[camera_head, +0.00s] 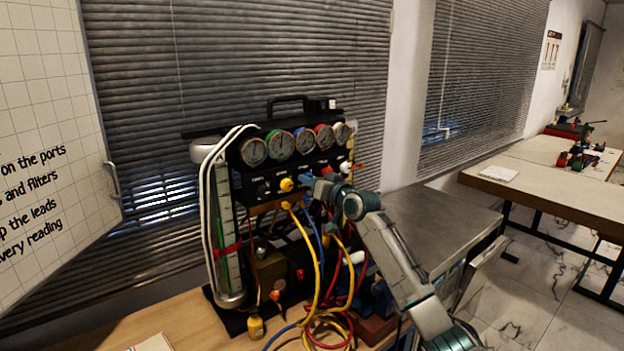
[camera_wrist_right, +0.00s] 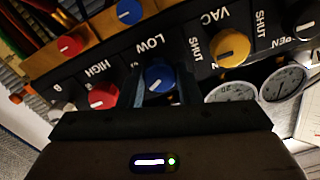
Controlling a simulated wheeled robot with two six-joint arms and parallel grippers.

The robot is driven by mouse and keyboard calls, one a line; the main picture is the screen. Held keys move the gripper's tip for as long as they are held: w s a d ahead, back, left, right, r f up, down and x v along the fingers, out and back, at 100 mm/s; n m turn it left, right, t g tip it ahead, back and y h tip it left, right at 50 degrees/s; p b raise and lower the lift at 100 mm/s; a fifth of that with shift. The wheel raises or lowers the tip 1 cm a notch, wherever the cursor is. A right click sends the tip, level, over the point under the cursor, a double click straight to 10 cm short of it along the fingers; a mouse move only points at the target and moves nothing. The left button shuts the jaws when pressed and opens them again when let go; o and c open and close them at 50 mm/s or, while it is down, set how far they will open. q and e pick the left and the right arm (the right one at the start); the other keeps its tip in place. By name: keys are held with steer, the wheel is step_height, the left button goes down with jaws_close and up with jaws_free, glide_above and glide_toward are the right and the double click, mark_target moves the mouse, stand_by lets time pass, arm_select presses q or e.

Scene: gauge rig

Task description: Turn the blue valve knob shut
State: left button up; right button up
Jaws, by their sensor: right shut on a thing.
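The blue valve knob (camera_wrist_right: 160,76) sits on the black manifold panel beside the label "LOW", in the middle of the right wrist view. My right gripper (camera_wrist_right: 162,92) is shut on it, with one dark finger on each side. In the head view my right gripper (camera_head: 312,184) reaches the front of the black gauge manifold (camera_head: 243,188) from the right. There it largely hides the blue knob. My left gripper is not in view.
A red knob (camera_wrist_right: 103,95) marked "HIGH" and a yellow knob (camera_wrist_right: 230,47) marked "VAC" flank the blue one. Several round gauges (camera_head: 282,144) line the manifold's top. Yellow, red and blue hoses (camera_head: 318,262) hang below. A grey bench top (camera_head: 440,225) stands to the right.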

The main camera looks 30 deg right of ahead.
steer(key=m+p, duration=0.2)
steer(key=m, duration=0.2)
steer(key=shift+m, duration=0.4)
steer(key=shift+f+m, duration=0.1)
steer(key=shift+m, duration=0.2)
steer(key=o, duration=1)
steer(key=shift+c, duration=0.2)
steer(key=s+b, duration=0.4)
steer(key=s, duration=0.6)
steer(key=shift+s+d, duration=0.4)
